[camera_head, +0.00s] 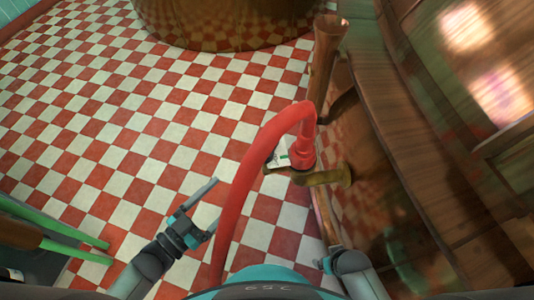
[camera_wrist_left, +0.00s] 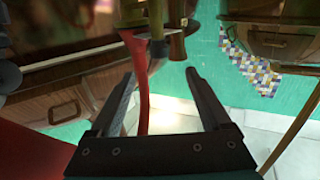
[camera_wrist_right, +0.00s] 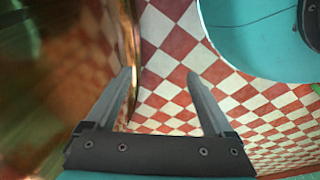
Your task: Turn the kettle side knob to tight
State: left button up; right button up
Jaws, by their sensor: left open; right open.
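The copper kettle (camera_head: 370,170) takes up the right side of the head view. A brass fitting (camera_head: 325,177) sticks out low on its side, beside a small white tag (camera_head: 279,160); I cannot tell which part is the side knob or how it is turned. In the left wrist view, brass parts (camera_wrist_left: 157,47) hang at the top, beyond the fingers. My left gripper (camera_head: 216,205) is open and empty, left of the red hose and apart from the fitting. My right gripper (camera_wrist_right: 160,78) is open and empty, low beside the kettle; its fingers show poorly in the head view.
A thick red hose (camera_head: 240,170) arches up from below to the fitting, between my left gripper and the kettle. A copper pipe (camera_head: 325,60) rises behind it. Another large copper vessel (camera_head: 210,25) stands at the back. The checkered floor (camera_head: 110,100) on the left is mostly clear.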

aim_at(260, 160)
pick_arm(q)
jog(key=b+x, duration=0.3)
jog(key=x, duration=1.1)
jog(key=shift+d+r, duration=0.1)
jog(key=shift+r, duration=0.1)
jog(key=shift+w+d+b, duration=0.3)
jog(key=shift+w+d, duration=0.1)
pick_arm(e)
jog(key=w+a+r, duration=0.2)
jog(key=w+r, duration=0.1)
jog(key=r, duration=0.4)
jog(key=shift+w+t, duration=0.3)
jog(key=shift+w, duration=0.05)
pick_arm(q)
grip_shut()
pick_arm(e)
jog(key=shift+f, duration=0.1)
